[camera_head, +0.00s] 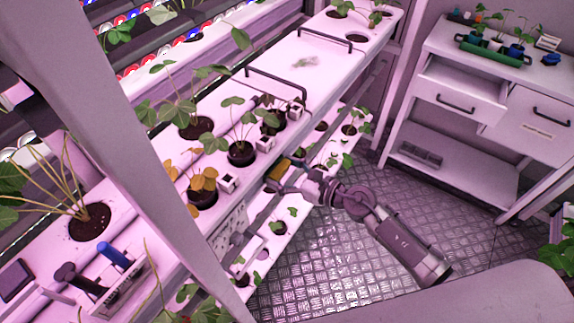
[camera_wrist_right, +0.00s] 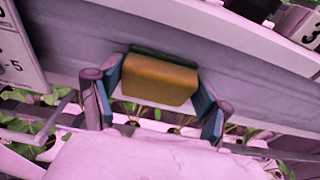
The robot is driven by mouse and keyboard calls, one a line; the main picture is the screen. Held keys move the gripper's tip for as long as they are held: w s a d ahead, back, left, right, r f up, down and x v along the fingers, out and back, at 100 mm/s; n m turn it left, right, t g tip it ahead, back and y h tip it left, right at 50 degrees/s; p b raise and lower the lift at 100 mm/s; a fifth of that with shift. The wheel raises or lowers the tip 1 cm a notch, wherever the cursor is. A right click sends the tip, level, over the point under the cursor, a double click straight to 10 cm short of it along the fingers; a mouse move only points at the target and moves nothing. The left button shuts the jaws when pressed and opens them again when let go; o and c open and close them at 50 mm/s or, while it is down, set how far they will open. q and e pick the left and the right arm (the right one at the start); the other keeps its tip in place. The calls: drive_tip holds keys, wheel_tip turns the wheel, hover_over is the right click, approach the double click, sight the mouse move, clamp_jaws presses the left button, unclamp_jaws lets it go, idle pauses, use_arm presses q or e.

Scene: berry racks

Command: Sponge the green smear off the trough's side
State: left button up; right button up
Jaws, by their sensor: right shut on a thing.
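The yellow sponge (camera_head: 279,169) is in my right gripper (camera_head: 283,176), beside the front edge of the white trough (camera_head: 235,93). In the right wrist view the gripper (camera_wrist_right: 160,90) has its blue-padded fingers on both ends of the sponge (camera_wrist_right: 160,80). The sponge's dark green back faces a grey surface. I cannot tell whether it touches. A faint green smear (camera_head: 306,62) shows on the trough's pale surface between two dark handles, well beyond the sponge. My left gripper is not in view.
Potted plants (camera_head: 241,153) and small white tags line the trough near my right gripper. Dark handles (camera_head: 278,84) stand up from it. A white drawer cabinet (camera_head: 495,90) is at the right. The metal floor (camera_head: 320,270) between is clear.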

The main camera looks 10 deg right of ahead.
drive_tip(key=shift+s+d+f+b, duration=0.25)
drive_tip(key=shift+s+d+b, duration=0.05)
drive_tip(key=shift+s+b, duration=0.1)
drive_tip(key=s+d+b, duration=0.1)
drive_tip(key=s+d+f+b, duration=0.1)
drive_tip(key=d, duration=0.1)
drive_tip(key=shift+s, duration=0.4)
drive_tip(key=shift+s+d+r, duration=0.1)
drive_tip(key=shift+s+d, duration=0.15)
drive_tip(key=shift+d, duration=0.05)
drive_tip(key=shift+s+d+f+b, duration=0.15)
drive_tip(key=shift+s+d+b, duration=0.35)
drive_tip(key=shift+s+b, duration=0.05)
drive_tip(key=shift+s+d+f+b, duration=0.15)
drive_tip(key=shift+s+d+b, duration=0.35)
drive_tip(key=shift+b, duration=0.05)
